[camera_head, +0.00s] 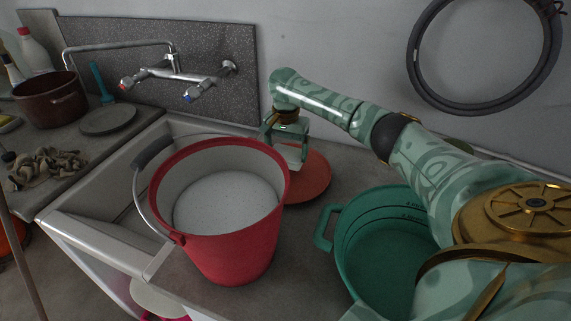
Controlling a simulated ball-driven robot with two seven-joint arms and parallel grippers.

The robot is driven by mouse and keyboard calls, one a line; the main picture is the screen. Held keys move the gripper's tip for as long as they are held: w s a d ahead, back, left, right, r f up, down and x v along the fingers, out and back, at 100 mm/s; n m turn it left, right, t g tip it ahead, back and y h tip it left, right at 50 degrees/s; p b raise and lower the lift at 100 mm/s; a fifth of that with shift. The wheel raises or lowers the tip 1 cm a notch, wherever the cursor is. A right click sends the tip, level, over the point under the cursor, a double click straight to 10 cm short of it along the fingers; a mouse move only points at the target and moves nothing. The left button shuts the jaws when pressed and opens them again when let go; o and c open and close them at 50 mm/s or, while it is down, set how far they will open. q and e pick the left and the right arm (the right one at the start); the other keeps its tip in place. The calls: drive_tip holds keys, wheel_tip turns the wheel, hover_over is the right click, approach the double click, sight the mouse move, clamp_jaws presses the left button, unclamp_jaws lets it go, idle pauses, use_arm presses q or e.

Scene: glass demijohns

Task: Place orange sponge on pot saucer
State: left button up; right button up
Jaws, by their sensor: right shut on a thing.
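My right gripper (288,152) points down just behind the red bucket's far rim, above the near-left part of an orange-brown round saucer (312,178). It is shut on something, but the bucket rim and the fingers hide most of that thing. I cannot make out an orange sponge for certain. The saucer lies flat on the grey counter, its left part hidden by the bucket. My left gripper is not in view.
The red bucket (245,235) stands in front of the gripper and saucer. A green tub (385,250) stands to the right. A sink (120,222) is at left, with a brown pot (50,100) and grey plate (108,119) behind. A wall tap (175,72) juts out.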

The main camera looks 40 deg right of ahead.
sight(287, 154)
wheel_tip(287, 154, down, 4)
drive_tip(key=shift+s+r+b, duration=0.1)
drive_tip(key=shift+b, duration=0.7)
drive_tip(key=shift+r, duration=0.1)
drive_tip(key=o, duration=0.8)
wheel_tip(287, 154, up, 12)
drive_tip(key=p, duration=0.6)
drive_tip(key=shift+a, duration=0.15)
